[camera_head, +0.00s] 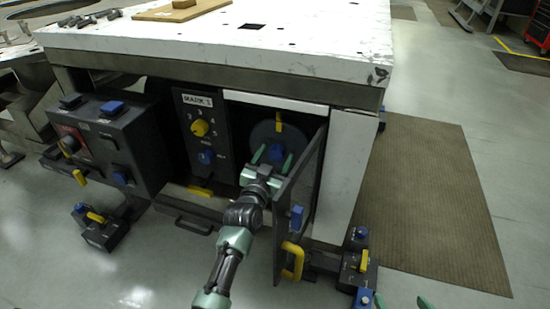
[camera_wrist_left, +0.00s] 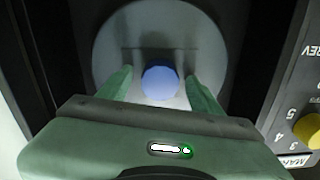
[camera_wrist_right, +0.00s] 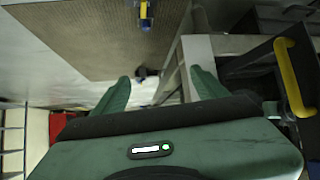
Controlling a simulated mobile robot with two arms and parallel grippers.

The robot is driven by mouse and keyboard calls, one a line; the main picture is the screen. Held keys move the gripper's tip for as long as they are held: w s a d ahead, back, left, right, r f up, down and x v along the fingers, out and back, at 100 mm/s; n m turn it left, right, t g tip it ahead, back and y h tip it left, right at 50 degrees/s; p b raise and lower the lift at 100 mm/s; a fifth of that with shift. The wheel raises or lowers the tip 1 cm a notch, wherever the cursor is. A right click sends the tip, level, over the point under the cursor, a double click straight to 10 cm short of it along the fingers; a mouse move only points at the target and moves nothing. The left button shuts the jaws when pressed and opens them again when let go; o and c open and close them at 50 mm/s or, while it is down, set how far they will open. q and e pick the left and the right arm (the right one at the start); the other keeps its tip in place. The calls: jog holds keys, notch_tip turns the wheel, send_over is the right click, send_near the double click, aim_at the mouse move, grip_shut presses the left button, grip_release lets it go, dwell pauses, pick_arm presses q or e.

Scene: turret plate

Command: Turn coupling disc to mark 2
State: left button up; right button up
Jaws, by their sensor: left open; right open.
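The grey coupling disc (camera_head: 265,134) sits inside the open compartment under the white bench top, with a blue knob (camera_head: 277,152) on its face and a yellow mark at its top. My left gripper (camera_head: 271,161) is open at the disc, its fingers on either side of the blue knob. In the left wrist view the disc (camera_wrist_left: 208,45) fills the middle and the blue knob (camera_wrist_left: 160,83) lies between the open fingers (camera_wrist_left: 160,90); I cannot tell whether they touch it. My right gripper (camera_wrist_right: 158,92) is open and empty, away from the disc; only its fingertips show at the head view's bottom edge.
A panel labelled MARK 1 with a yellow knob (camera_head: 200,128) and a blue knob (camera_head: 206,157) is left of the disc. The open dark door (camera_head: 300,200) with a yellow handle (camera_head: 293,260) stands close right of my left arm. A brown mat (camera_head: 430,200) covers floor at right.

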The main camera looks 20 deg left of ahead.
pick_arm(q)
grip_shut()
dwell(0.3)
jog(key=n+p, duration=0.2)
jog(key=n, duration=0.1)
jog(key=shift+r+p, duration=0.15)
jog(key=shift+p, duration=0.25)
jog(key=shift+n, duration=0.4)
jog(key=shift+n+p, duration=0.55)
jog(key=shift+n, duration=0.25)
pick_arm(e)
jog(key=s+d+f+g+h, duration=0.1)
jog(key=s+d+f+g, duration=0.1)
jog(key=s, duration=0.4)
jog(key=s+d+f+g, duration=0.2)
jog(key=s+g, duration=0.2)
jog(key=s, duration=0.1)
jog(key=shift+s+g+h, duration=0.3)
jog(key=shift+s+h, duration=0.1)
